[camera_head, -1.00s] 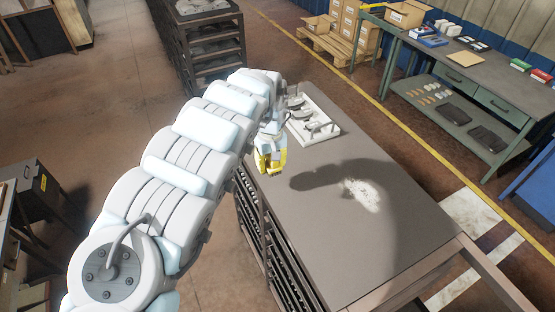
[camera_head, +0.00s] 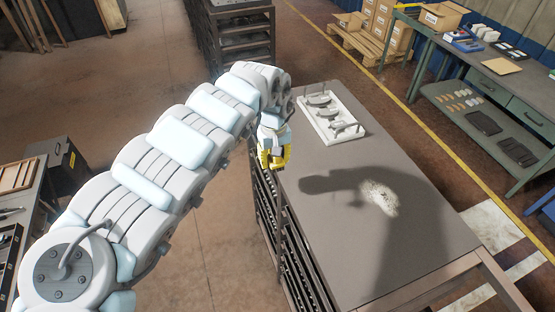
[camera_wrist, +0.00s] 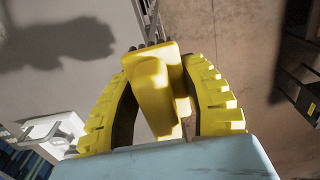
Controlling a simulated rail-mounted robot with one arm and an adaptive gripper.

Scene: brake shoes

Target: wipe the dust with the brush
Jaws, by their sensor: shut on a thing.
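A patch of pale dust (camera_head: 380,197) lies on the dark grey table top (camera_head: 355,255), partly under my arm's shadow. My gripper (camera_head: 273,160) is above the table's left edge, left of the dust and apart from it. In the wrist view my gripper (camera_wrist: 165,72) has its yellow ridged fingers closed around a yellow block-like piece, which looks like the handle of the brush (camera_wrist: 155,88). The brush's bristles cannot be made out in either view.
A white tray (camera_head: 345,136) with grey curved brake shoes stands at the table's back. The table has a rack of parts beneath its left side. A green workbench (camera_head: 455,70) with boxes stands at the right. The table top around the dust is clear.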

